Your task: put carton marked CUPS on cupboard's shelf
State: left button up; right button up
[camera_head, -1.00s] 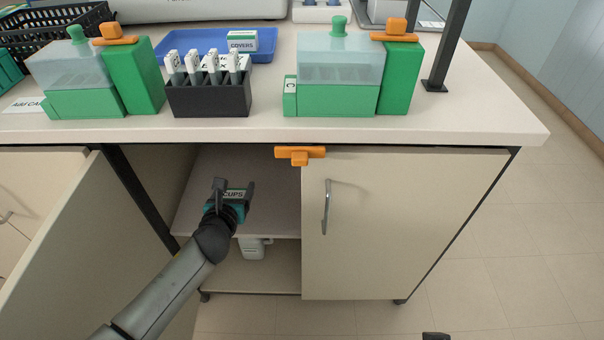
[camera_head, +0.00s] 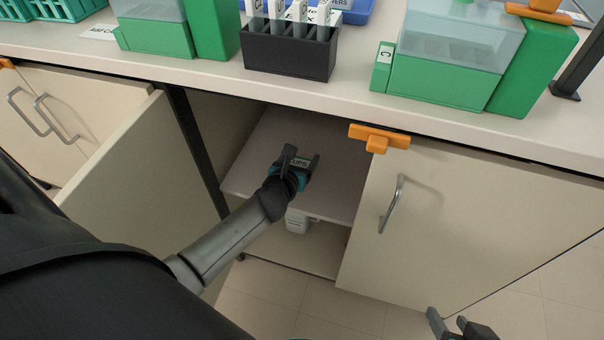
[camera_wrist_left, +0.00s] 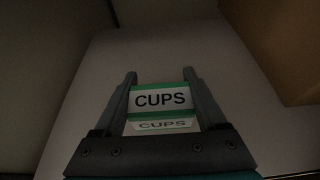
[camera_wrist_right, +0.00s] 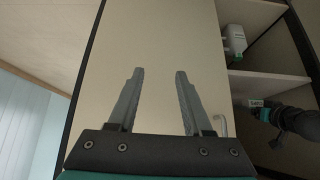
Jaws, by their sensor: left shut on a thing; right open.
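The carton marked CUPS (camera_wrist_left: 160,100) is white with green edges and sits between the fingers of my left gripper (camera_wrist_left: 160,88) in the left wrist view. In the head view the same carton (camera_head: 299,163) is at the cupboard's upper shelf (camera_head: 322,192), inside the open left part. My left gripper (camera_head: 301,160) is shut on it. The wrist view shows pale shelf surface around it; I cannot tell whether the carton touches the shelf. My right gripper (camera_wrist_right: 158,75) is open and empty, in front of the closed right door; it also shows at the bottom of the head view (camera_head: 447,322).
The cupboard's left door (camera_head: 125,175) stands open; its right door (camera_head: 450,220) is closed. A white bottle (camera_head: 297,221) is below the upper shelf. An orange clip (camera_head: 378,137) sits at the counter's edge. Green staining boxes and a dark slide rack (camera_head: 290,52) stand on the counter.

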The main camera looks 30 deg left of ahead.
aim_at(301, 165)
pick_arm(q)
jog(key=shift+f+b, duration=0.5)
jog(key=shift+f, duration=0.4)
jog(key=shift+f+b, duration=0.5)
jog(key=shift+f, duration=0.1)
jog(key=shift+f+b, duration=0.55)
jog(key=shift+f, duration=0.45)
jog(key=shift+f+b, duration=0.15)
jog(key=shift+b, duration=0.2)
pick_arm(e)
jog(key=w+a+r+t+y, duration=0.2)
jog(key=a+t+y, duration=0.1)
jog(key=a+t, duration=0.4)
jog(key=shift+w+a+r+y, duration=0.2)
jog(key=shift+w+r+y, duration=0.1)
jog(key=shift+y, duration=0.1)
